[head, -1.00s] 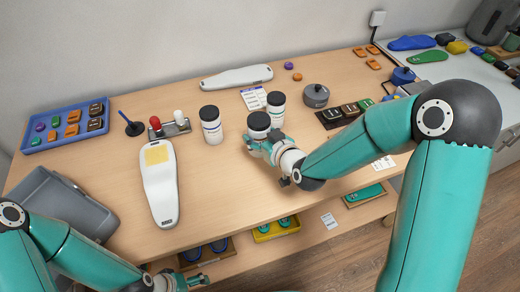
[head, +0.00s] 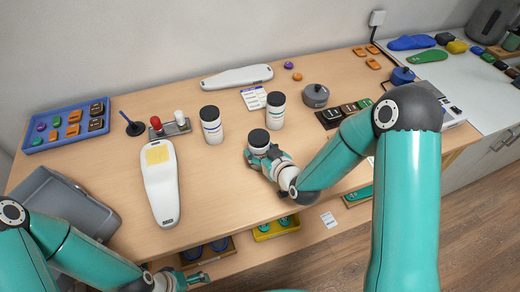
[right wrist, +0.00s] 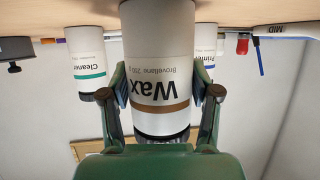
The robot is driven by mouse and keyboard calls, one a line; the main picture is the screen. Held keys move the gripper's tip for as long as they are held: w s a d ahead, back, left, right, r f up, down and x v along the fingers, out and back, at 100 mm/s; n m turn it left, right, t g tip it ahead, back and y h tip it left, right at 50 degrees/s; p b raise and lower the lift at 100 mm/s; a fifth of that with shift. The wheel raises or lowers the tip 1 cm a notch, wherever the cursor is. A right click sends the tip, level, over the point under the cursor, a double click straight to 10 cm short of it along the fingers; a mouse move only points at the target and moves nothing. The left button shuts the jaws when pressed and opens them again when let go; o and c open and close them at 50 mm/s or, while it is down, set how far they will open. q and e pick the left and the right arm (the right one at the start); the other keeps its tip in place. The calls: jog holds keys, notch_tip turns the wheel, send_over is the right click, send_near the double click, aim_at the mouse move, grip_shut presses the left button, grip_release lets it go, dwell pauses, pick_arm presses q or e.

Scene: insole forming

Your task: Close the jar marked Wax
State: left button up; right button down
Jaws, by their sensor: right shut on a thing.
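The Wax jar (head: 259,146) is white with a black cap on top, standing upright near the middle of the table. In the right wrist view, which is upside down, its label reads Wax above a brown band (right wrist: 158,107), and the black cap (right wrist: 162,137) shows at the bottom. My right gripper (head: 264,160) is shut on the jar's sides, one finger on each side. I cannot tell whether the jar's base touches the table. My left gripper (head: 190,281) is low at the table's front edge, and its fingers are too small to read.
The Primer jar (head: 212,130) and the Cleaner jar (head: 275,115), both black-capped, stand behind the Wax jar. A white insole form (head: 160,190) lies to the left. A grey pot (head: 315,96) is to the right. The table in front of the jars is clear.

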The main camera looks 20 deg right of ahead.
jog(key=shift+r, duration=0.1)
jog(key=shift+c, duration=1.2)
grip_release()
